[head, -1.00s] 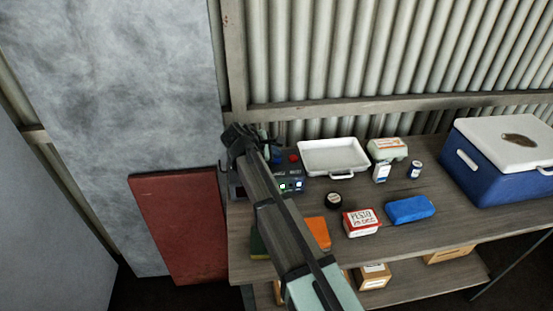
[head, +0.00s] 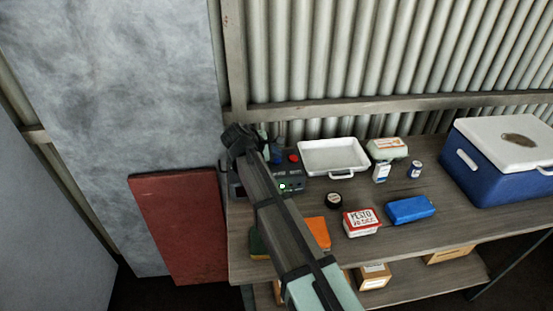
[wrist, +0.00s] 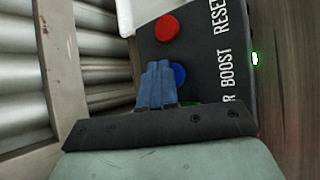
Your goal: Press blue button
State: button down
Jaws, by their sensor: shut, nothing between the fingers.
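The blue button (wrist: 179,74) sits on a dark control box (wrist: 212,45), between a red button (wrist: 167,28) and a partly hidden green one. My gripper (wrist: 159,68) is shut and empty. Its blue fingertips overlap the left part of the blue button in the wrist view; I cannot tell whether they touch it. In the head view the control box (head: 292,184) stands at the left end of the bench, partly hidden by my arm, and the red button (head: 294,158) shows on top.
A white tray (head: 335,172) lies right of the box. The corrugated wall is close behind.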

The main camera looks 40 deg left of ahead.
jog(key=shift+r, duration=0.5)
notch_tip(320, 180, up, 6)
dwell(0.8)
